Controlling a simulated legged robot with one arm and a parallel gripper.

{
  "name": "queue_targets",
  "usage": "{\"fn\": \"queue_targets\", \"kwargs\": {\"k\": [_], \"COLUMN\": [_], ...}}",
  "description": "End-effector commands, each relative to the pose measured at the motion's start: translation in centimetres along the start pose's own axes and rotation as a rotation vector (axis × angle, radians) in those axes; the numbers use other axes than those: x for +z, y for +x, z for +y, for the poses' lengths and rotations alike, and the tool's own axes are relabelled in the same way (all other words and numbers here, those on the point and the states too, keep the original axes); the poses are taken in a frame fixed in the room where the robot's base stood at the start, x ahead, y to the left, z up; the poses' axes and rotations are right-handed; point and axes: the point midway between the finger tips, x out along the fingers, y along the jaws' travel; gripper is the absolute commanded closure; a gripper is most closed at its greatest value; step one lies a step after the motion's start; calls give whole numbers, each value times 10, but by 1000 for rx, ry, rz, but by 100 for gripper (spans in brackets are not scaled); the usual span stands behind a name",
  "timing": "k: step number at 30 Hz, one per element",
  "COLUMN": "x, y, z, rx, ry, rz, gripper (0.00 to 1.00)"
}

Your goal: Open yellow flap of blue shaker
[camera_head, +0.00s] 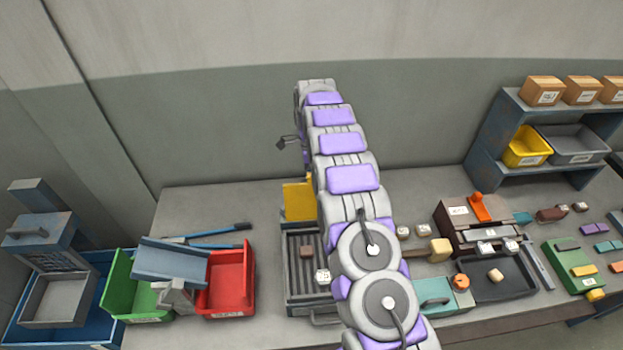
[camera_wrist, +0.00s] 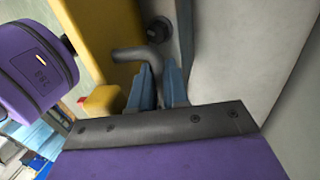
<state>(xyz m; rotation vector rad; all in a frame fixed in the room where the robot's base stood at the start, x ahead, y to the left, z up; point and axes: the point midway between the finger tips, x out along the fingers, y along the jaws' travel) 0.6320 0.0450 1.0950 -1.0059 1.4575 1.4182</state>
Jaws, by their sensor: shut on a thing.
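The yellow flap (camera_head: 299,200) stands upright at the back of a dark ribbed tray, partly behind my arm. In the wrist view a large yellow panel (camera_wrist: 108,40) fills the upper left. A bent grey handle (camera_wrist: 130,54) lies in front of it, near a dark round fitting (camera_wrist: 158,29). My gripper (camera_wrist: 157,78) has its blue fingers closed around the handle. A narrow blue strip (camera_wrist: 184,25) runs beside the panel; I cannot tell if it is the shaker's body. In the head view my arm hides the fingers.
The ribbed tray (camera_head: 297,278) holds small blocks. Left of it are a red bin (camera_head: 236,285), a green bin (camera_head: 117,290) and a blue machine (camera_head: 45,235). Right are a teal box (camera_head: 445,299), a brown device (camera_head: 462,228) and a shelf (camera_head: 500,150). The wall is close behind.

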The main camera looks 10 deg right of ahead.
Motion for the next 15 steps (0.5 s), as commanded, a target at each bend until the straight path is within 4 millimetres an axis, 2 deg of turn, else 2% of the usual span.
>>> {"fn": "queue_targets", "kwargs": {"k": [1,10,11,15], "x": [-3,-3,-3,-3], "y": [6,7,7,7], "z": [-3,-6,-6,-5], "rx": [1,1,1,2], "ry": [6,7,7,6], "rz": [3,4,4,3], "gripper": [100,100,84,71]}}
